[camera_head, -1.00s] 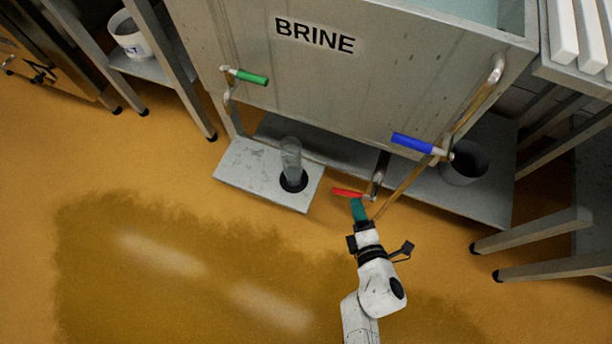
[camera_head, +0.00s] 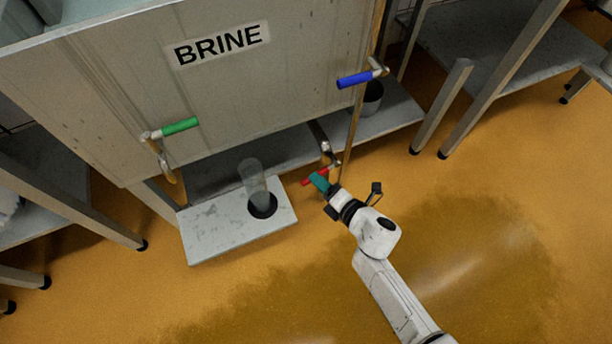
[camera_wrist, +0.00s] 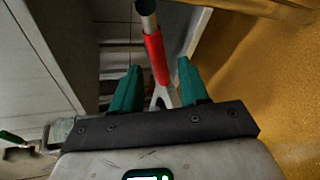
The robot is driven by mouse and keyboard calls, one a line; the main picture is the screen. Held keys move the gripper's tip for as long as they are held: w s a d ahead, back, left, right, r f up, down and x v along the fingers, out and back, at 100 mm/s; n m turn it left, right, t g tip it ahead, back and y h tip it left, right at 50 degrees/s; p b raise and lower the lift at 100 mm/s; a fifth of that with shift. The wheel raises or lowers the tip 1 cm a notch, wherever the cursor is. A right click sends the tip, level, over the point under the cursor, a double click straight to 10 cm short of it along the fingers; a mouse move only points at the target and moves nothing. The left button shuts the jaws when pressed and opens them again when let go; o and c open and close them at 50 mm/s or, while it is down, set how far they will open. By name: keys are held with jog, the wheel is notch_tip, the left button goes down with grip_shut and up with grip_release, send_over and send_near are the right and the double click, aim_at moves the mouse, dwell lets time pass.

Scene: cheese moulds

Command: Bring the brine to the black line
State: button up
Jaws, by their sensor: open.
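A large metal tank (camera_head: 110,105) carries a BRINE label (camera_head: 217,43). It has a green-handled tap (camera_head: 180,127) on the left, a blue-handled tap (camera_head: 354,80) on the right and a low red handle (camera_head: 314,179) between them. A clear cylinder (camera_head: 254,178) stands at a black disc on a grey slab; its liquid level and any black line cannot be made out. My gripper (camera_head: 319,183) is open at the red handle. In the wrist view, the red handle (camera_wrist: 156,58) lies lengthwise between the spread teal fingers of my gripper (camera_wrist: 158,67), with gaps on both sides.
The grey slab (camera_head: 215,238) lies on the floor before the tank. A dark grey pot (camera_head: 371,98) stands under the blue tap, on a low shelf. Table legs stand on both sides. A wet patch (camera_head: 300,300) covers the floor in front, which is otherwise clear.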

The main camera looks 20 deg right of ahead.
jog(key=b+x, duration=0.1)
jog(key=x, duration=0.4)
jog(key=shift+w+f+b, duration=0.15)
jog(key=shift+w+b, duration=0.15)
jog(key=shift+w, duration=0.1)
grip_shut()
